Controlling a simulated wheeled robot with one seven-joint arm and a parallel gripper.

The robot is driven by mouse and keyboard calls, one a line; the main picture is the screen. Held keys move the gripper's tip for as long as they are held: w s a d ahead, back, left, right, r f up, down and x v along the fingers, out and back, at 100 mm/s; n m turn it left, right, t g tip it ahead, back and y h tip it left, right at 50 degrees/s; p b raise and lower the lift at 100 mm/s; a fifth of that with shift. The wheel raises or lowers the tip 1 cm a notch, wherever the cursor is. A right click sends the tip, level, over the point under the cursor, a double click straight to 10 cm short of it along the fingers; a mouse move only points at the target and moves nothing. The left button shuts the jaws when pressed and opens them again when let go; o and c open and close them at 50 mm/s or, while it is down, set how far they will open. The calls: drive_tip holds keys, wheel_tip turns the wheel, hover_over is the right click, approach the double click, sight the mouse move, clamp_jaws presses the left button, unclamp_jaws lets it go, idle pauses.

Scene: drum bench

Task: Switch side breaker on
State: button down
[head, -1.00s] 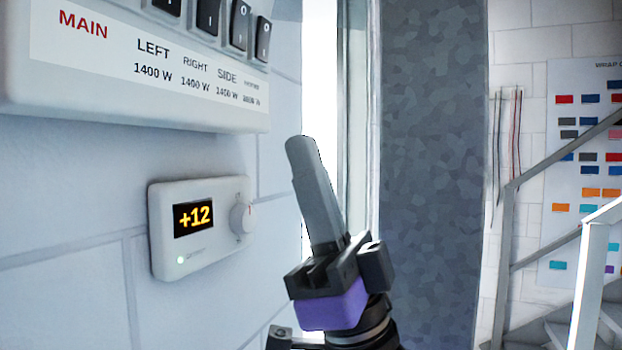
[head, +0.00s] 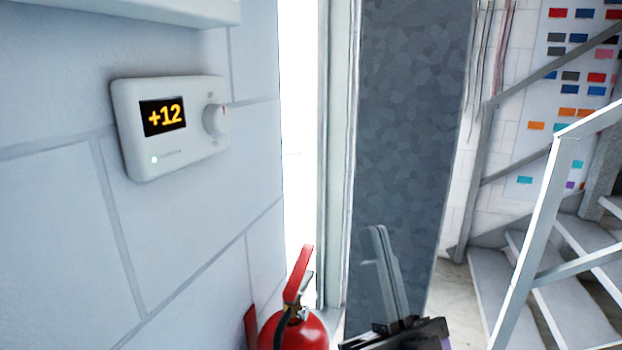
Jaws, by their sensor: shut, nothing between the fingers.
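Only the lower edge of the white breaker panel (head: 150,10) shows at the top left in the head view. Its switches, the side breaker among them, are out of the picture above. My gripper (head: 378,238) is at the lower middle, pointing up, with its grey fingers together and nothing between them. It is right of and below the panel, apart from it, in front of the dark grey speckled surface.
A white thermostat (head: 170,125) reading +12 is on the block wall at left. A red fire extinguisher (head: 293,328) stands at the bottom, left of my gripper. A staircase with a grey handrail (head: 550,180) and a colour chart (head: 560,70) are at right.

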drive_tip(key=s+d+f+m+g+h, duration=0.1)
drive_tip(key=s+d+f+g+h, duration=0.15)
drive_tip(key=f, duration=0.45)
drive_tip(key=s+d+f+g+h, duration=0.1)
drive_tip(key=s+d+f+h, duration=0.15)
drive_tip(key=f, duration=0.35)
drive_tip(key=s+d+f+g+h, duration=0.1)
drive_tip(key=s+d+f+g, duration=0.3)
drive_tip(key=s+f, duration=0.5)
drive_tip(key=s+d+f+g+h, duration=0.1)
drive_tip(key=s+d+f+g, duration=0.3)
drive_tip(key=s+f, duration=0.5)
drive_tip(key=s+g, duration=0.1)
drive_tip(key=s, duration=0.6)
drive_tip(key=shift+s+f+n+h, duration=0.35)
drive_tip(key=shift+n+h, duration=0.05)
